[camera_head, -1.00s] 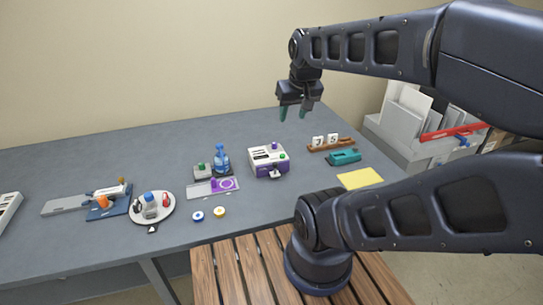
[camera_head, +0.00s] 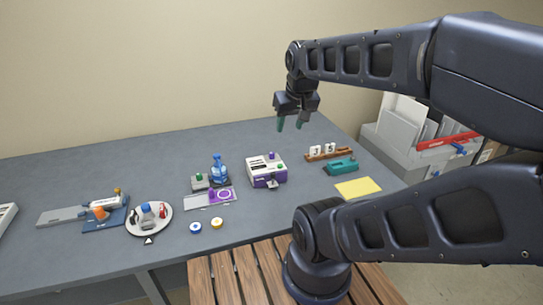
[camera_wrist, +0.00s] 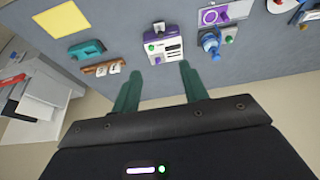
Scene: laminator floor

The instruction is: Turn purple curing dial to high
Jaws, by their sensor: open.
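A white and purple box (camera_head: 267,171) stands on the grey table in the middle of the head view. It has small purple and green knobs on top, and it also shows in the wrist view (camera_wrist: 163,43). To its left a pale panel with a purple ring (camera_head: 224,194) and a small purple knob lies flat; it shows in the wrist view too (camera_wrist: 209,17). No labels or dial settings can be read, so I cannot tell which purple knob is the curing dial. My gripper (camera_head: 290,125) is open and empty, raised above the table's far side, apart from both.
A blue bottle (camera_head: 217,170) and a grey block with a green knob stand behind the panel. Right of the box are a teal tool (camera_head: 341,167), a wooden rack (camera_head: 329,152) and a yellow sheet (camera_head: 358,187). A round white tray (camera_head: 149,218) is left.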

